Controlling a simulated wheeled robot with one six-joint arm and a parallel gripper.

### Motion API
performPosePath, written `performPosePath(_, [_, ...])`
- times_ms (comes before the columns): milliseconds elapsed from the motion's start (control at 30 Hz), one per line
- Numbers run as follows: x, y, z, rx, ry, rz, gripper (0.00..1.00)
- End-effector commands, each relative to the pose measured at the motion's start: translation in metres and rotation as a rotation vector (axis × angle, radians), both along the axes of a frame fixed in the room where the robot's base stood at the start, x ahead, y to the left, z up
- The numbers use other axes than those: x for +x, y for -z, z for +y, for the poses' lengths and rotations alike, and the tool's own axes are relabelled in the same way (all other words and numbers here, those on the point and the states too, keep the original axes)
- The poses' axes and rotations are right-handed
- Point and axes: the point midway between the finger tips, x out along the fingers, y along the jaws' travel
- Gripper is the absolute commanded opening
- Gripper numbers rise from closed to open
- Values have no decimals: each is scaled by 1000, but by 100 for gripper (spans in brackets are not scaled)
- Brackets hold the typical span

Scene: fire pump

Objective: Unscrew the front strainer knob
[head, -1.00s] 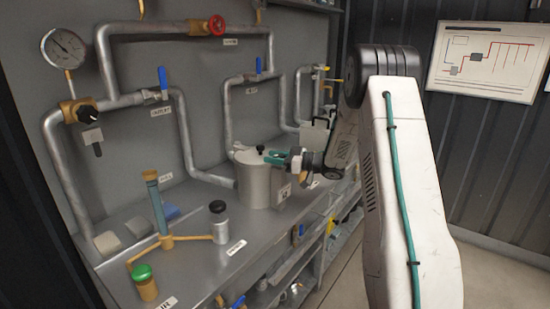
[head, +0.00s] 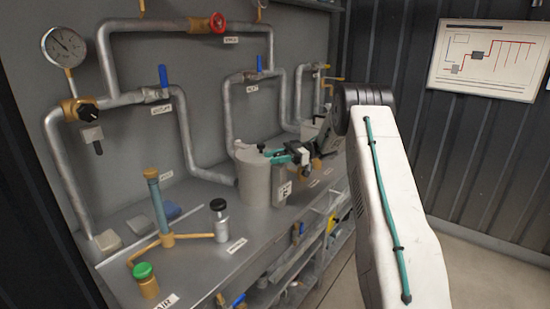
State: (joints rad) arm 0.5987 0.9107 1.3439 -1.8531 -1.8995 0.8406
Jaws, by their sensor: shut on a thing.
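The grey cylindrical strainer pot (head: 256,182) stands on the bench in the middle of the head view, with a black knob (head: 261,147) on its lid. My gripper (head: 272,155) has its teal fingers at the right side of the lid, level with its top. It is shut on the front strainer knob, which the fingers hide. I cannot see how far the knob is turned. The gripper's wrist comes in from the right.
Pipes with blue-handled valves (head: 163,77) run along the back panel. The floor at right is clear.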

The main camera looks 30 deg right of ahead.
Motion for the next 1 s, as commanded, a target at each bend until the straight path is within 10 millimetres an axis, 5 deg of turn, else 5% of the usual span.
performPosePath(533, [0, -2, 0, 1, -27, -3, 16])
performPosePath(567, [0, -2, 0, 1, -27, -3, 42])
performPosePath(633, [0, -1, 0, 1, -27, -3, 61])
performPosePath(1000, [-1, 0, -6, 1, -25, -1, 61])
